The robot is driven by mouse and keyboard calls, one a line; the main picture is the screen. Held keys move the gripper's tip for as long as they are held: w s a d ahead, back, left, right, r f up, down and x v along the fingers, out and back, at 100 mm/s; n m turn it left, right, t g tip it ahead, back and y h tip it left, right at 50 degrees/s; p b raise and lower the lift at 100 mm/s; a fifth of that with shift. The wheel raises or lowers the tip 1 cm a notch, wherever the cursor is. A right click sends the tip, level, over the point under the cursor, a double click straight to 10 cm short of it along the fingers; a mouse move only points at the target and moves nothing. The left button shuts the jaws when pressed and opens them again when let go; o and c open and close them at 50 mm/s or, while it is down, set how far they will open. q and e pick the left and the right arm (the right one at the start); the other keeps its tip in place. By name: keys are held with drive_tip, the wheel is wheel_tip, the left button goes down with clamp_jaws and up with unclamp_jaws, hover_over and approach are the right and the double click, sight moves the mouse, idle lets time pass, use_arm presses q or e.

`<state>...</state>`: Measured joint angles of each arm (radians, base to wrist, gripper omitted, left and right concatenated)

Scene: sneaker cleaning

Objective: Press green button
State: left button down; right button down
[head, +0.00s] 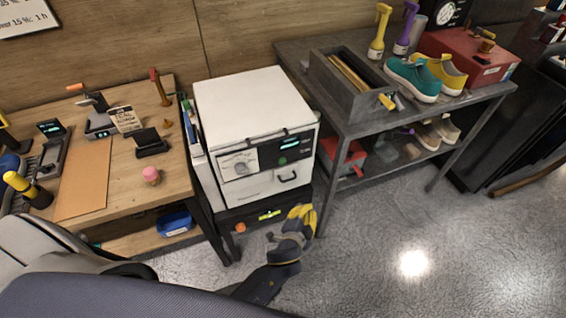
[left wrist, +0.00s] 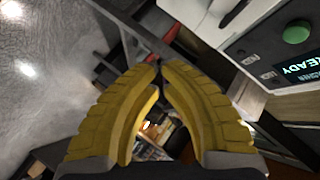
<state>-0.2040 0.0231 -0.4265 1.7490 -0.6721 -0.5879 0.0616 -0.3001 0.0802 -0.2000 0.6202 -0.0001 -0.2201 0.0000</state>
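The green button (left wrist: 296,32) is a round green knob on the white machine's panel, at the upper right of the left wrist view. It is small in the head view (head: 282,161), on the machine's front. A lit READY display (left wrist: 300,68) is beside it. The white machine (head: 250,95) stands between two tables. My left gripper (head: 301,213) has yellow fingers and is below and a little right of the button in the head view, apart from it. In the left wrist view (left wrist: 161,66) its fingertips nearly meet, with nothing between them. My right gripper is not in view.
A wooden table (head: 110,185) with tools is on the left. A grey table (head: 345,128) on the right holds a grey box (head: 345,88), sneakers (head: 412,80) and a red box (head: 480,68). A dark base (head: 250,215) is under the machine. Open floor (head: 430,225) lies at right.

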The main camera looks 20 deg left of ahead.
sight(282, 161)
use_arm(q)
wheel_tip(282, 161, up, 10)
drive_tip(key=w+a+t+y, duration=0.1)
drive_tip(key=a+t+y, duration=0.1)
drive_tip(key=shift+a+f, duration=0.15)
drive_tip(key=shift+a, duration=0.2)
drive_tip(key=shift+w, duration=0.1)
drive_tip(key=w+a, duration=0.5)
drive_tip(key=w, duration=0.1)
drive_tip(key=shift+w+a, duration=0.3)
drive_tip(key=shift+a, duration=0.05)
drive_tip(key=shift+w+a, duration=0.6)
drive_tip(key=shift+w, duration=0.15)
idle(2.7)
drive_tip(key=shift+s, duration=0.1)
idle(0.3)
drive_tip(key=shift+s+d, duration=0.6)
drive_tip(key=shift+s, duration=0.05)
